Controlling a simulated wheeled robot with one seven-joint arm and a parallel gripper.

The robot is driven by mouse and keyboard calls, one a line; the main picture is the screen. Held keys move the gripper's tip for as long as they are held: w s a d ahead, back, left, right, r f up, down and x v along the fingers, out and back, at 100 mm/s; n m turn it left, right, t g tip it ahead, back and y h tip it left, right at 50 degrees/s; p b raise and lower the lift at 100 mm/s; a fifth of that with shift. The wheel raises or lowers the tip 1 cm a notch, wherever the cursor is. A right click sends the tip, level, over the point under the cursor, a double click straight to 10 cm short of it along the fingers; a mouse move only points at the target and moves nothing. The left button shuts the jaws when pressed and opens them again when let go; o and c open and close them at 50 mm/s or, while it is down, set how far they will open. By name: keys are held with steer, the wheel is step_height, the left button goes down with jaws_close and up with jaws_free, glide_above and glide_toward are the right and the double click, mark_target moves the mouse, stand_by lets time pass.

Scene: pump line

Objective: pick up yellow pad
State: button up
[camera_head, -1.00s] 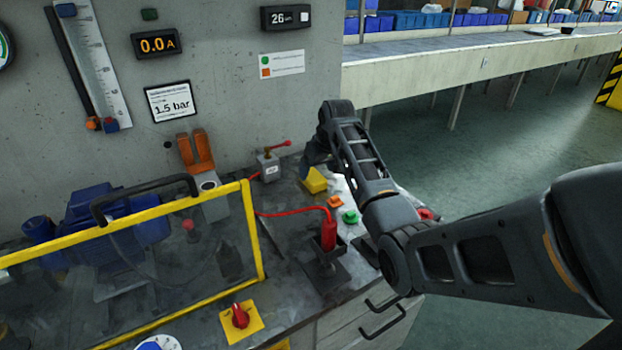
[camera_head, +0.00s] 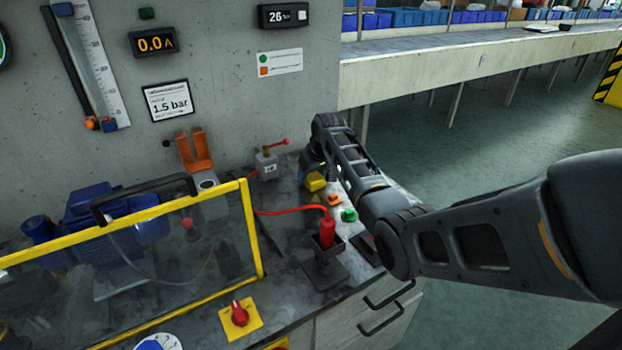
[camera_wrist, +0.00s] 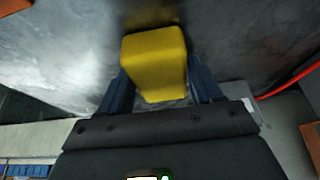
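The yellow pad (camera_head: 315,182) is a small block on the right part of the bench top, behind the orange and green buttons. My gripper (camera_head: 311,175) is low beside and over it, and part of the pad is hidden by it. In the wrist view the yellow pad (camera_wrist: 154,62) lies between the two blue fingers of my gripper (camera_wrist: 158,80). The fingers stand apart, one on each side of the pad, with narrow gaps showing near their bases. The fingertips are partly hidden, and no firm grip on the pad shows.
An orange button (camera_head: 334,199) and a green button (camera_head: 349,215) are close in front of the pad. A grey box with a red lever (camera_head: 267,165) stands to its left. A red handle (camera_head: 327,233) with a red hose stands nearer. The wall rises behind.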

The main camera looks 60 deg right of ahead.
steer(key=c, duration=0.6)
steer(key=shift+c, duration=0.2)
steer(key=shift+r, duration=0.1)
steer(key=shift+r, duration=0.5)
step_height(320, 180, up, 2)
steer(key=shift+d+r+b, duration=0.1)
steer(key=shift+r+b, duration=0.15)
steer(key=shift+b, duration=0.05)
steer(key=s+d+r, duration=0.2)
steer(key=s+r, duration=0.5)
steer(key=s, duration=0.4)
steer(key=shift+s+d+r+b, duration=0.2)
steer(key=shift+b, duration=0.25)
steer(key=o, duration=0.6)
steer(key=c, duration=0.4)
